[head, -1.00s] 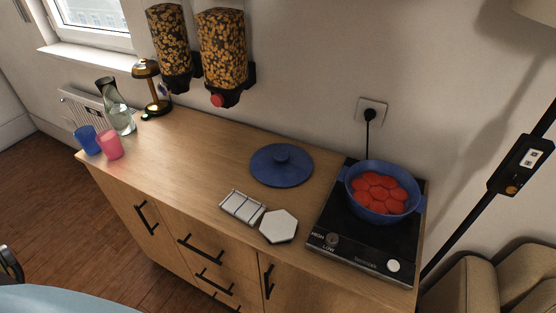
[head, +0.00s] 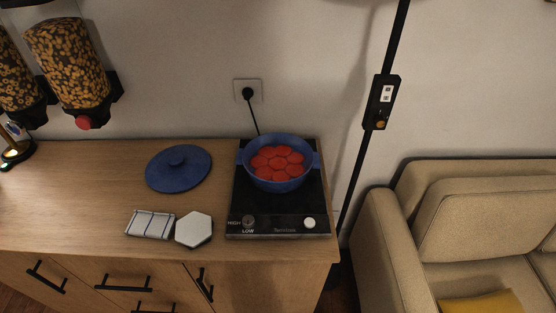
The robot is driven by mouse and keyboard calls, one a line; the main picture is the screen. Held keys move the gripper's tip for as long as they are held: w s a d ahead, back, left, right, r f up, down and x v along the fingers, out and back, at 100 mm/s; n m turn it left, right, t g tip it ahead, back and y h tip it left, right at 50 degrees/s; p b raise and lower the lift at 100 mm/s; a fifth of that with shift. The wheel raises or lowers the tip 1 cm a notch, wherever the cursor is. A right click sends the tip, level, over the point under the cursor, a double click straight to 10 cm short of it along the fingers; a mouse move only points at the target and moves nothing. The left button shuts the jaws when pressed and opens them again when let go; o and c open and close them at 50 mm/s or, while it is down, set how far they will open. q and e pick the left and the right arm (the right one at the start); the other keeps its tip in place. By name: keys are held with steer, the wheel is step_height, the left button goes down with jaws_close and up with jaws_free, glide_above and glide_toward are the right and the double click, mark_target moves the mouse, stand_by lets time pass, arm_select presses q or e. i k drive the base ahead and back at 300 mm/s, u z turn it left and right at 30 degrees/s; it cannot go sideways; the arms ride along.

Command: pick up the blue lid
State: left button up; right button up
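The blue lid (head: 190,173) lies flat on the wooden counter, its round knob facing up. It sits left of the hot plate and apart from it. A blue pot (head: 277,185) with red round pieces inside stands on the black hot plate (head: 308,208), uncovered. Neither of my grippers shows in the head view.
A white hexagonal trivet (head: 194,230) and a small white rack (head: 150,224) lie in front of the lid, near the counter's front edge. Cereal dispensers (head: 68,62) hang on the wall at left. The counter (head: 75,200) is clear left of the lid. A sofa (head: 480,215) stands at right.

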mark_target(176, 169)
steer(key=z, duration=1.5)
steer(key=k, duration=0.9)
steer(key=u, duration=1.55)
steer(key=i, duration=0.5)
steer(key=z, duration=0.05)
